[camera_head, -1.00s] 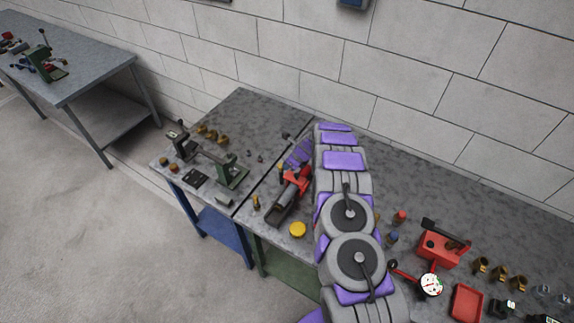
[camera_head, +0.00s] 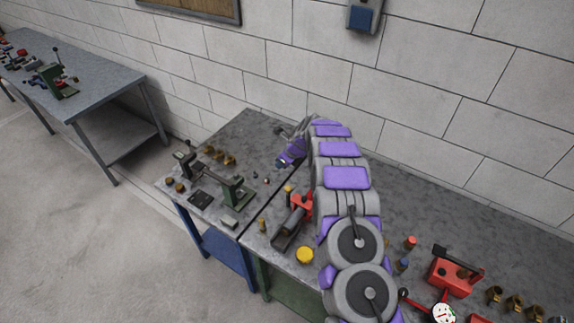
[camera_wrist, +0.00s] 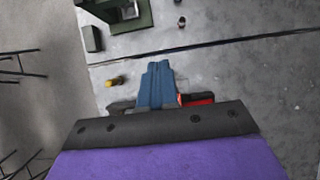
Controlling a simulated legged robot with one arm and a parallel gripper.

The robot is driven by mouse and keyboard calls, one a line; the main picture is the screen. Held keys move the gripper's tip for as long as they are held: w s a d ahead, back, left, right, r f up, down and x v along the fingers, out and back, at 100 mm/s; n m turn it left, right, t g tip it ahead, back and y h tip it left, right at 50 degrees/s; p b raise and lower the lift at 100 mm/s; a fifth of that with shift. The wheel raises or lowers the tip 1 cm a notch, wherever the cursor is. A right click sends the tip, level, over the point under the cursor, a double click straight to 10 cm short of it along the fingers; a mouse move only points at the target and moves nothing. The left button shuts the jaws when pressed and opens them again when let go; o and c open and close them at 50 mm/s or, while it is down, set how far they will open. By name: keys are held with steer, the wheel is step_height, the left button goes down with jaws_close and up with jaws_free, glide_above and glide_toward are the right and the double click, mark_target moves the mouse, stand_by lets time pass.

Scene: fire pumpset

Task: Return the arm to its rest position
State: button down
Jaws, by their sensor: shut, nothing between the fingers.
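My arm, grey and purple, reaches from the lower right over the bench in the head view. My gripper (camera_head: 282,161) is at its far end, pointing down and left above the bench, clear of the red hand device (camera_head: 301,207). In the wrist view my gripper's bluish fingers (camera_wrist: 158,66) are together with nothing between them. A part of the red hand device (camera_wrist: 198,99) shows just right of the fingers, partly hidden by the gripper body.
The grey bench (camera_head: 420,195) runs along the block wall. A green press (camera_head: 236,193), a yellow cap (camera_head: 305,255), a red box (camera_head: 453,274) and several brass fittings stand on it. A second table (camera_head: 100,92) is at the left. The floor between is clear.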

steer(key=s+r+n+g+b, duration=0.1)
steer(key=s+r+n+b, duration=0.3)
steer(key=s, duration=0.4)
steer(key=s+r+n+g+h+b, duration=0.1)
steer(key=s+r+n+b, duration=0.3)
steer(key=s, duration=0.4)
steer(key=s+r+n+g+b, duration=0.1)
steer(key=s+r+n+b, duration=0.3)
steer(key=s, duration=0.4)
steer(key=s+d+f+n+h+b, duration=0.1)
steer(key=s+d+f+n+b, duration=0.1)
steer(key=s, duration=1)
steer(key=s+d+f+n+g+h+b, duration=0.1)
steer(key=s+d+n+b, duration=0.3)
steer(key=s, duration=0.7)
steer(key=s+d+f+n+g+h+b, duration=0.1)
steer(key=s+d+f+n+b, duration=0.2)
steer(key=s, duration=0.9)
steer(key=d+n, duration=0.2)
steer(key=n, duration=0.2)
steer(key=shift+s+h+b, duration=0.3)
steer(key=shift+s, duration=0.05)
steer(key=shift+a, duration=0.2)
steer(key=c, duration=1.8)
jaws_free()
steer(key=shift+d, duration=0.1)
